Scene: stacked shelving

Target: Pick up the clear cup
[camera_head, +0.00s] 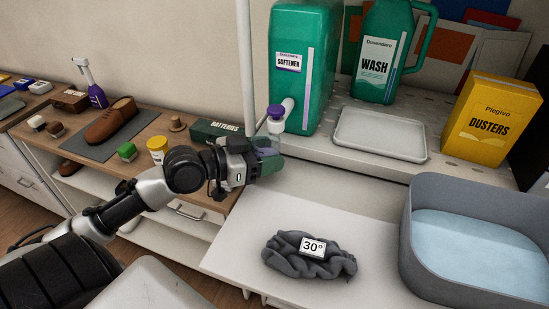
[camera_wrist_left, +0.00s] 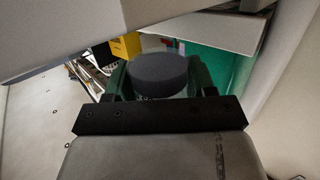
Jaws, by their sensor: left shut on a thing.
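The clear cup (camera_head: 268,146) shows only in part, as a see-through shape at my left gripper, just below the purple-capped spout of the softener jug (camera_head: 304,85). My left gripper (camera_head: 265,160) is shut on it, with its green fingers around it. In the left wrist view a dark round face (camera_wrist_left: 160,74) sits between the fingers of my left gripper (camera_wrist_left: 157,85); the cup's clear wall is hard to make out there. My right gripper is not in view.
On the raised shelf stand a green wash jug (camera_head: 383,55), a grey tray (camera_head: 378,136) and a yellow dusters box (camera_head: 492,118). Below lie a dark cloth (camera_head: 292,264) and a grey basin (camera_head: 412,240). A batteries box (camera_head: 208,130) and a shoe (camera_head: 111,122) sit left.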

